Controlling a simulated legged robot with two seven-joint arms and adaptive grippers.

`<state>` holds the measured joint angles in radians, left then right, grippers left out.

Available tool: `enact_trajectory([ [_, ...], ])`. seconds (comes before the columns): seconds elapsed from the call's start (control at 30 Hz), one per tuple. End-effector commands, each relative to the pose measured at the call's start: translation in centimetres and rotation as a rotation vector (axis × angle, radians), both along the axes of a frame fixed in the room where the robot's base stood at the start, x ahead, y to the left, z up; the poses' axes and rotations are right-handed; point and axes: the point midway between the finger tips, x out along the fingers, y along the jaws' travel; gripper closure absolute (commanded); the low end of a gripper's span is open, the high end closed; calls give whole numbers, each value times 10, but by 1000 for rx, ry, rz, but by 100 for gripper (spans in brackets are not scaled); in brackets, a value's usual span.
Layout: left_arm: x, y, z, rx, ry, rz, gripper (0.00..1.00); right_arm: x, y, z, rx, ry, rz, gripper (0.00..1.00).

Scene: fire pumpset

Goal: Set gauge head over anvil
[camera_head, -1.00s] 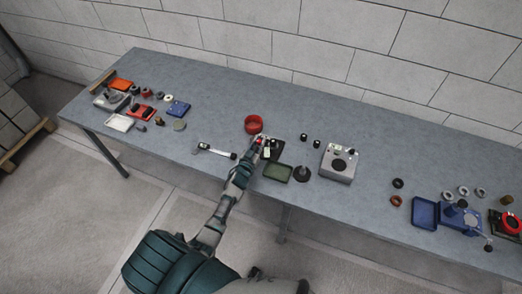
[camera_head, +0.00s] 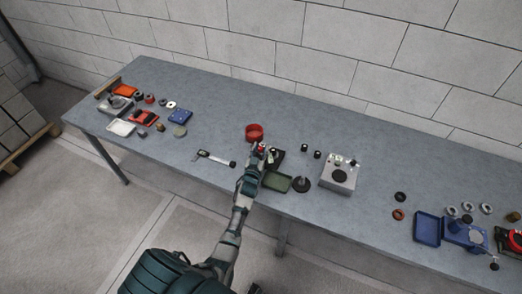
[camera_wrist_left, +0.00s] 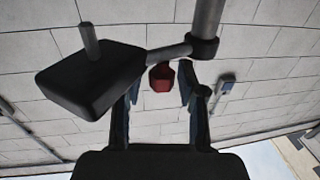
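In the head view my left gripper (camera_head: 257,155) is low over the middle of the bench, beside a small dark stand (camera_head: 277,158). The left wrist view shows the stand's dark block with an upright pin (camera_wrist_left: 92,80), a post with a collar (camera_wrist_left: 205,45) and a short arm from the collar. The head is to one side of the block and pin. My right gripper is not in view.
A red round bowl (camera_head: 254,131) is just behind the gripper. A green tray (camera_head: 278,182), a black round stand (camera_head: 302,184) and a grey box (camera_head: 340,173) stand to the right. A caliper-like tool (camera_head: 215,159) lies left. Clear bench lies behind the bowl.

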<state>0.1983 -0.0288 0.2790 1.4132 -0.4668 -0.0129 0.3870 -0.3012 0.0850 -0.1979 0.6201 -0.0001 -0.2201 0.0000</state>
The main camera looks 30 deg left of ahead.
Motion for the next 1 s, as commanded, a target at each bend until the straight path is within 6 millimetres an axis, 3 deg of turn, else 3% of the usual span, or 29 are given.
enact_trajectory([
  [0.2, -1, 0, -2, -1, 4, 0, 53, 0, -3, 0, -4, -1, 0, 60],
  [0.37, -7, -2, -4, -2, 6, -1, 53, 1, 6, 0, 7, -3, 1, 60],
  [0.8, -91, -27, -4, -1, 6, 0, 53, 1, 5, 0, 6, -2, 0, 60],
  [1.0, -112, -33, -4, -1, 5, 0, 53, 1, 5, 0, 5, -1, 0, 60],
])
